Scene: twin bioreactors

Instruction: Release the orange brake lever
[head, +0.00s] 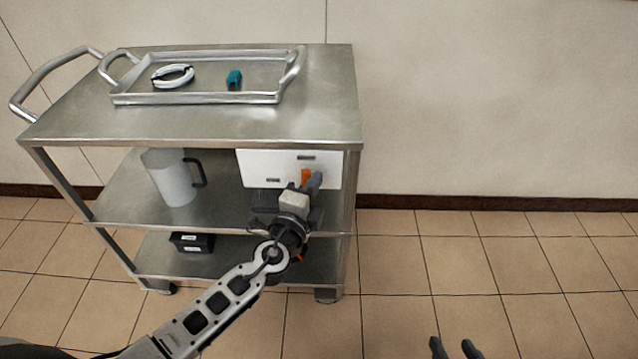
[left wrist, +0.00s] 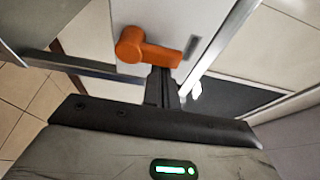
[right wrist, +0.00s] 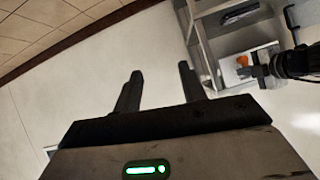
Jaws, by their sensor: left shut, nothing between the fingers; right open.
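The orange brake lever (head: 305,176) is on the front of a white box (head: 262,163) on the cart's middle shelf. In the left wrist view the lever (left wrist: 150,48) has a round hub at left and an arm reaching right. My left gripper (head: 315,181) is shut and empty, its fingertips right at the lever's arm; I cannot tell whether they touch it. The fingers (left wrist: 163,78) hide nothing of the hub. The lever (right wrist: 242,60) is small in the right wrist view. My right gripper (head: 455,347) is open and empty, low and right of the cart.
The metal cart (head: 200,125) carries a tray (head: 195,99) with a white ring (head: 173,84) and a teal piece (head: 234,80). A pitcher (head: 172,180) stands on the middle shelf, a black box (head: 192,243) below. Floor right of the cart is clear.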

